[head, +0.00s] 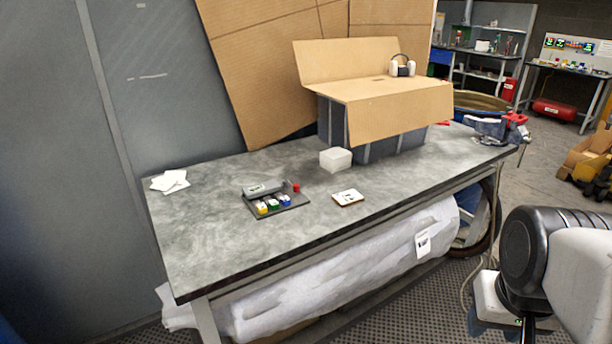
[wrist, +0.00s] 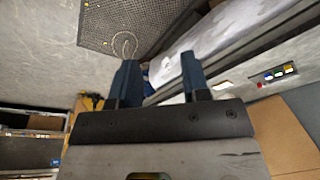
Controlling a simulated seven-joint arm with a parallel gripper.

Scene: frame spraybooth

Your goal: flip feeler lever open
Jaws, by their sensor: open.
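A small dark panel (head: 290,204) lies on the bench top. It carries a grey bar-like part (head: 263,188) along its back, a yellow block (head: 262,208), a green block (head: 273,205), a blue block (head: 285,201) and a red knob (head: 296,187). I cannot make out which part is the feeler lever or how it is set. The panel's coloured blocks (wrist: 278,73) also show small at the right in the wrist view. My gripper (wrist: 159,60) is open and empty, its two dark blue fingers apart. It is well away from the panel, off the bench's right front side.
The grey bench (head: 215,240) also holds a white block (head: 335,159), a small white card (head: 347,198), white sheets (head: 170,181) and a cardboard-topped box (head: 390,105) with ear defenders (head: 402,66). The bench front is clear.

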